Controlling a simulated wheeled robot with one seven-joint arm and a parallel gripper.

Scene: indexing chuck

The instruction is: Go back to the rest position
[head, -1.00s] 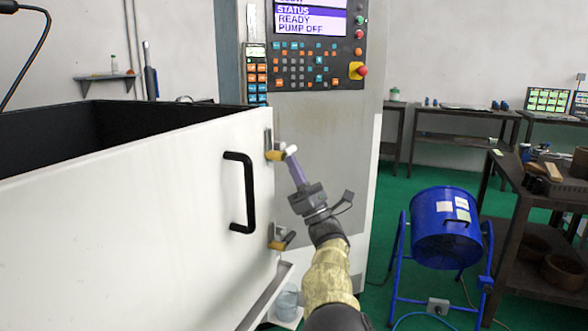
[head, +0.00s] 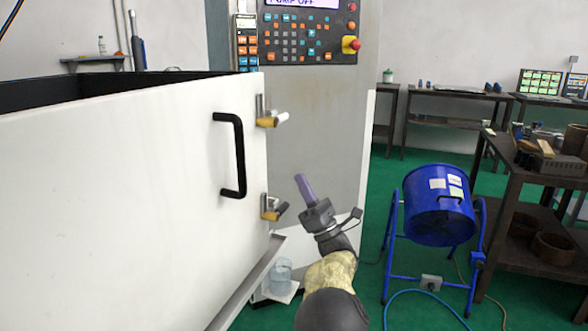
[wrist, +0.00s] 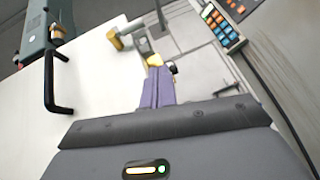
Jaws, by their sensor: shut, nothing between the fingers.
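My gripper (head: 299,177) is in the middle of the head view, in front of the grey machine column. Its purple fingers are shut with nothing between them, and they point up and left. They stand apart from the white door (head: 120,190), its black handle (head: 233,155) and its two yellow latches, the upper latch (head: 268,120) and the lower latch (head: 270,208). In the wrist view the shut fingers (wrist: 158,75) are at the centre, with the black handle (wrist: 50,80) to the left.
The control panel (head: 300,38) is on the column above my gripper. A blue drum on a stand (head: 438,205) is to the right, beside a dark workbench (head: 545,180) with parts on it. A clear container (head: 281,274) sits below the door's edge. Green floor is free between column and drum.

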